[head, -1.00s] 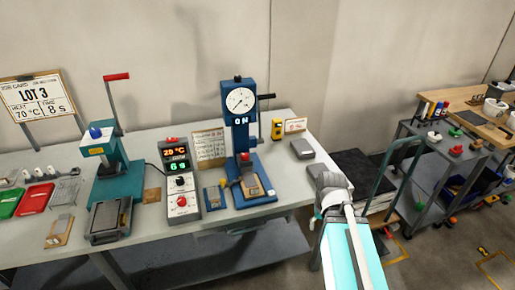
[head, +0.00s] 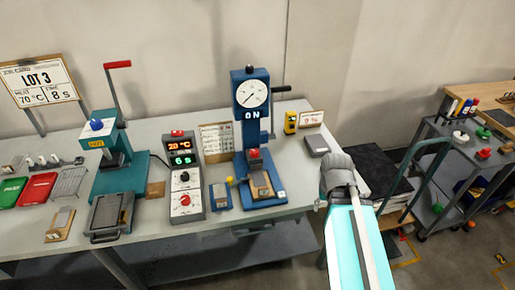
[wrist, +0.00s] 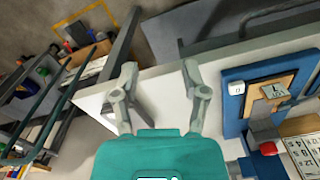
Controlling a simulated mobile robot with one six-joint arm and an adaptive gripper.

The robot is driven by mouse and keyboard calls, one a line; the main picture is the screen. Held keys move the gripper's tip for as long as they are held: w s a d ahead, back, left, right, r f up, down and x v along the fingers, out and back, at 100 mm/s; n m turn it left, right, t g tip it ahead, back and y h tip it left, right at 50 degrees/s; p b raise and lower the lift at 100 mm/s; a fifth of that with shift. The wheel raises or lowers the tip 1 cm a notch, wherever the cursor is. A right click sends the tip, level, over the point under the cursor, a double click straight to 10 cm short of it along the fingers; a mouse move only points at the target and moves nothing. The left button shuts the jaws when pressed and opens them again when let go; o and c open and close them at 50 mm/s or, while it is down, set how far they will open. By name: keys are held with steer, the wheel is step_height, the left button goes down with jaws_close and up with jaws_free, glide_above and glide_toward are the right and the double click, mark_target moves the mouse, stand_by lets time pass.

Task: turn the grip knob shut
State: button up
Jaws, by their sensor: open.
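A blue force tester (head: 252,130) with a round dial and a lit display stands on the bench. A red part (head: 254,155) sits low on its front, above a wooden plate on the base. In the wrist view a red knob (wrist: 268,148) shows at the lower right, beside the tester's blue base (wrist: 232,120). I cannot tell whether this red part is the grip knob or how far it is turned. My gripper (wrist: 160,72) is open and empty over the bench's edge, apart from the tester.
A heater controller (head: 185,178), a teal press (head: 118,160) and a small blue block with a yellow ball (head: 222,193) stand left of the tester. A grey box (head: 317,145) and a yellow device (head: 290,122) are to its right. A cart (head: 470,150) stands farther right.

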steer(key=shift+w+a, duration=0.1)
steer(key=shift+a, duration=0.25)
steer(key=o, duration=0.4)
steer(key=shift+w+a, duration=0.15)
steer(key=shift+c, duration=0.2)
steer(key=shift+o, duration=0.2)
steer(key=w+a+r+n+y+p, duration=0.1)
steer(key=w+a+r+n+p, duration=0.2)
steer(key=w, duration=0.3)
steer(key=w+a+r+n+t+p, duration=0.1)
steer(key=w+a+r+n+p, duration=0.2)
steer(key=w+a+r, duration=0.1)
steer(key=shift+w+a+y+p, duration=0.35)
steer(key=shift+w+a, duration=0.55)
steer(key=shift+w, duration=0.35)
steer(key=n+t+y+p, duration=0.1)
steer(key=n+y+p, duration=0.1)
steer(key=n+p, duration=0.35)
glide_toward(255, 151)
step_height(255, 151, up, 4)
steer(key=d+b, duration=0.1)
steer(key=d, duration=0.1)
steer(key=shift+s+a+f+n, duration=0.1)
steer(key=shift+s+a+n, duration=0.2)
steer(key=shift+n, duration=0.25)
steer(key=shift+f, duration=0.1)
